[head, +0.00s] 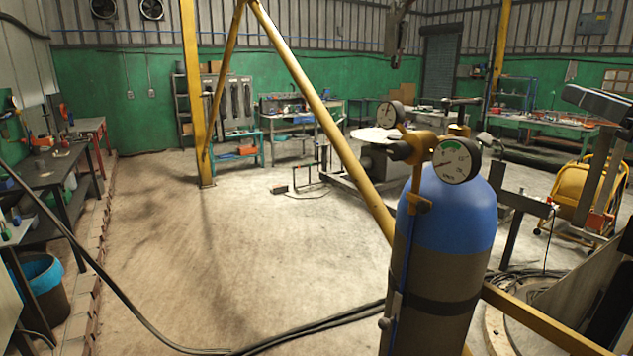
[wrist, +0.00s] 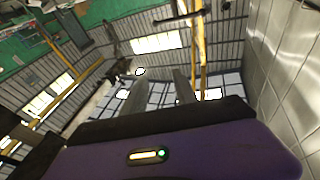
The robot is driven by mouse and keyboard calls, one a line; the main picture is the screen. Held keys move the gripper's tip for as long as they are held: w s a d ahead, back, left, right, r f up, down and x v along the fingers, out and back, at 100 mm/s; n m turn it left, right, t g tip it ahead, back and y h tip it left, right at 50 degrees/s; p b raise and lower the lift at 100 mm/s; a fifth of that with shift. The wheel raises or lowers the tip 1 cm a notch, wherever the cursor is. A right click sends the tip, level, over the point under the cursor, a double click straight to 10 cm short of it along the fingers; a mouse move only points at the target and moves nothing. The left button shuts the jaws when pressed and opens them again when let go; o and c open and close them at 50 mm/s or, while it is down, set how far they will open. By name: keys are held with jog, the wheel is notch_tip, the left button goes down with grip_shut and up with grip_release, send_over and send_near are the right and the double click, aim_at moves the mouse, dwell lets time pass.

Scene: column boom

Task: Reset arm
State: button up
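My gripper (wrist: 160,82) shows in the wrist view beyond its purple body and dark crossbar. Its two grey fingers stand apart. Windows show through the gap, and nothing is seen held between them. The wrist view looks steeply up and tilted, toward the wall and the roof. I cannot make out my gripper for certain in the head view.
A blue-topped gas cylinder (head: 450,245) with gauges stands close in front. A yellow slanted brace (head: 320,112) and post (head: 194,90) rise behind it. Cables (head: 300,338) cross the floor. Workbenches line the left. The left-centre floor is open. A pale panelled surface (wrist: 285,70) is right in the wrist view.

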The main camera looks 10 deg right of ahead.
notch_tip(320, 180, down, 11)
jog(key=d+m+h, duration=0.1)
jog(key=m+h, duration=0.4)
jog(key=h, duration=0.2)
jog(key=s+a+f, duration=0.3)
jog(key=a+f, duration=0.2)
jog(key=f, duration=0.3)
jog(key=s+a+f, duration=0.4)
jog(key=f, duration=0.5)
jog(key=s+a+f+n+g+y, duration=0.3)
jog(key=s+a+f, duration=0.7)
jog(key=s, duration=0.4)
jog(key=s+a+f+n+g+y, duration=0.2)
jog(key=s+a+f+y, duration=0.2)
jog(key=s+a+f, duration=0.6)
jog(key=s+a, duration=0.1)
jog(key=s, duration=0.2)
jog(key=shift+s+n+g, duration=0.4)
jog(key=shift+a, duration=0.1)
